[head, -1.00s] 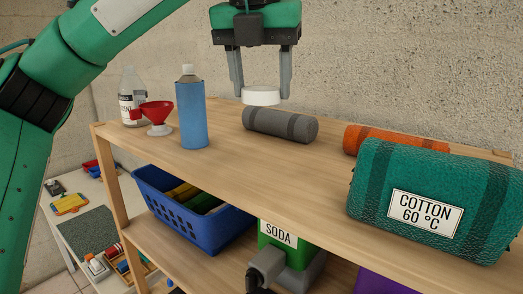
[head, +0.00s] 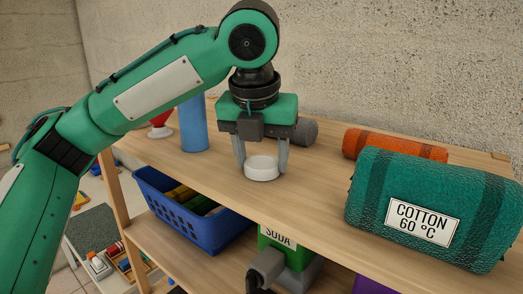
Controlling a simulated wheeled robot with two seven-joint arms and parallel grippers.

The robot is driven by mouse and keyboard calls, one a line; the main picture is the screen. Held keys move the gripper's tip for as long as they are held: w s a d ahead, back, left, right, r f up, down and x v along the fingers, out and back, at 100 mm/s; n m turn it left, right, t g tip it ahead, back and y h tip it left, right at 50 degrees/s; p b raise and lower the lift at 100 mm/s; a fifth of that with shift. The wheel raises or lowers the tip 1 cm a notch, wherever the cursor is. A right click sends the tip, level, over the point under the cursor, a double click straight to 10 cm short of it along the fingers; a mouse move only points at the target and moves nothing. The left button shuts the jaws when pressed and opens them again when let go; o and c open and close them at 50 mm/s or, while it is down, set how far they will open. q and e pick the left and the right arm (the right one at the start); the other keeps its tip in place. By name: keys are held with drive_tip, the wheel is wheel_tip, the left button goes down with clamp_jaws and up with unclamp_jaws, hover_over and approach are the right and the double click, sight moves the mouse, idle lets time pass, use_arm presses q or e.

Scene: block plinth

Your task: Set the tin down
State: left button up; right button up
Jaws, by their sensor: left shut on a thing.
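The tin (head: 262,170) is a small, round, white, low container with a pale top, in the middle of the head view. My left gripper (head: 262,165) points down over the upper shelf and is shut on the tin, one finger at each side. The tin is upright and low at the wooden shelf board (head: 325,198), near its front edge. I cannot tell for sure whether its base touches the board.
A blue bottle (head: 193,125) and a red funnel (head: 161,130) stand to the left. A grey roll (head: 305,132) lies behind the gripper. An orange roll (head: 395,146) and a green COTTON bundle (head: 430,208) lie right. A blue basket (head: 190,220) and SODA box (head: 280,240) are below.

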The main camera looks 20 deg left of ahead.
use_arm(q)
drive_tip(key=shift+f, duration=0.1)
use_arm(e)
drive_tip(key=shift+w, duration=0.35)
use_arm(q)
drive_tip(key=o, duration=1)
drive_tip(key=shift+o, duration=0.2)
drive_tip(key=shift+r, duration=0.4)
drive_tip(key=b+v, duration=0.2)
drive_tip(key=v, duration=0.9)
drive_tip(key=shift+r, duration=0.2)
use_arm(e)
wheel_tip(320, 180, down, 3)
drive_tip(key=shift+s+a+r, duration=0.1)
drive_tip(key=shift+r, duration=0.1)
use_arm(q)
drive_tip(key=shift+s, duration=0.1)
use_arm(e)
drive_tip(key=shift+s, duration=0.1)
